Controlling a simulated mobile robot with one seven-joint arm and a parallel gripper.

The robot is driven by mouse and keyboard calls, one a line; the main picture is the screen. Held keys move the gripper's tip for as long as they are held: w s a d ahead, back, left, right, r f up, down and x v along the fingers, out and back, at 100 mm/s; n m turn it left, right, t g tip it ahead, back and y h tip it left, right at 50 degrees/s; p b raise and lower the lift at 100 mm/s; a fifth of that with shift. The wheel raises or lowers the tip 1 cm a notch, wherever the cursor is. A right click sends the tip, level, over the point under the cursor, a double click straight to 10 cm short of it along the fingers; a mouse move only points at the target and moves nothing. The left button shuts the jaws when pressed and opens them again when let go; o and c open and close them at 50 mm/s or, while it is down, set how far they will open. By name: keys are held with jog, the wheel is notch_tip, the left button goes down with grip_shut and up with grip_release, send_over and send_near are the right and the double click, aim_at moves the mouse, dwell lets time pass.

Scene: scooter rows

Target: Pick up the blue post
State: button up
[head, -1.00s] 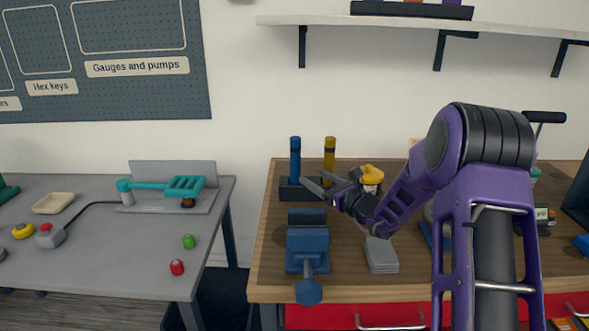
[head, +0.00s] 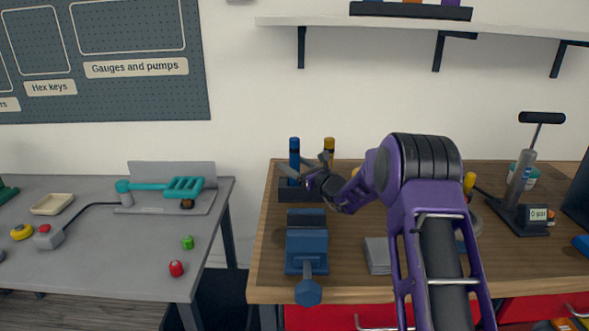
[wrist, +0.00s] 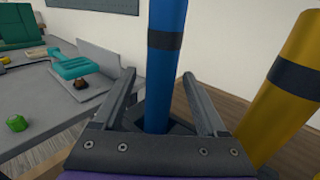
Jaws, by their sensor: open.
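The blue post (head: 295,158) stands upright in a dark base block (head: 291,190) at the back left of the wooden bench. In the wrist view the blue post (wrist: 164,60) has a dark band and rises between the two fingers. My gripper (head: 300,170) is open, with one finger on each side of the post; it also shows in the wrist view (wrist: 158,95). I cannot tell whether either finger touches it. The post's foot is partly hidden by the gripper in the wrist view.
A yellow post (wrist: 284,85) stands close on the right of the gripper. A blue vise (head: 307,252) sits in front on the bench, with grey plates (head: 378,255) beside it. A floor pump (head: 530,185) stands at the right. A grey table (head: 110,240) is to the left.

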jog(key=shift+c, duration=0.3)
grip_shut()
jog(key=shift+r, duration=0.2)
